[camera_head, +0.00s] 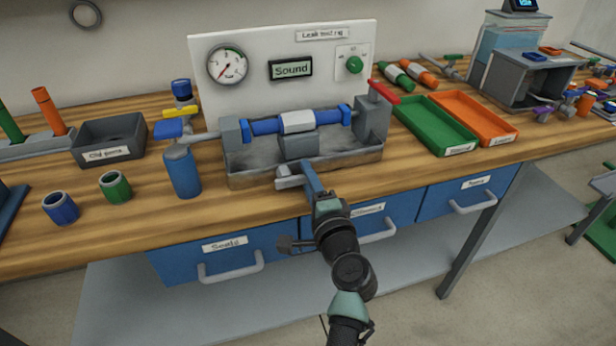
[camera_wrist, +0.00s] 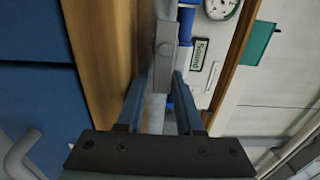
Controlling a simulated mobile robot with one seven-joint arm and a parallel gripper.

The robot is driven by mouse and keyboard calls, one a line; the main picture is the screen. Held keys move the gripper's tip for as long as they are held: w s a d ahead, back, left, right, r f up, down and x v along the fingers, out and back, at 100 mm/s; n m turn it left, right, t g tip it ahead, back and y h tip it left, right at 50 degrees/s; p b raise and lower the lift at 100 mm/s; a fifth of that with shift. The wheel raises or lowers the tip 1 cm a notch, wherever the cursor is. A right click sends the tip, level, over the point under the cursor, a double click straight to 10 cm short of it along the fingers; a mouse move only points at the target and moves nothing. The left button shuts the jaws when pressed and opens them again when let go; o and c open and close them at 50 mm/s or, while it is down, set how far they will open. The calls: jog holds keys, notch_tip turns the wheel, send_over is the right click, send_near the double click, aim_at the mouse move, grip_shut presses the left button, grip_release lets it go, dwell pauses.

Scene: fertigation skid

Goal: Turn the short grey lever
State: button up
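The short grey lever (camera_head: 289,181) sticks out low at the front of the grey test rig's tray (camera_head: 245,180) in the head view. In the wrist view, a grey lever block (camera_wrist: 166,40) with a round pin shows ahead of my fingers, and its lower end lies between the fingertips. My gripper (camera_head: 308,178) is at the lever, just in front of the tray. In the wrist view my gripper (camera_wrist: 161,82) has its two blue fingers apart, one on each side of the grey part. Whether they touch it is not clear.
A blue pipe (camera_head: 265,126) lies across the rig, with a red lever (camera_head: 383,92) at right and a blue lever (camera_head: 172,128) at left. A gauge board (camera_head: 285,45) stands behind. Green (camera_head: 436,140) and orange trays (camera_head: 490,126) are right. Drawers (camera_head: 225,256) sit below the bench edge.

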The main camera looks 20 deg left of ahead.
jog(key=shift+o, duration=1.1)
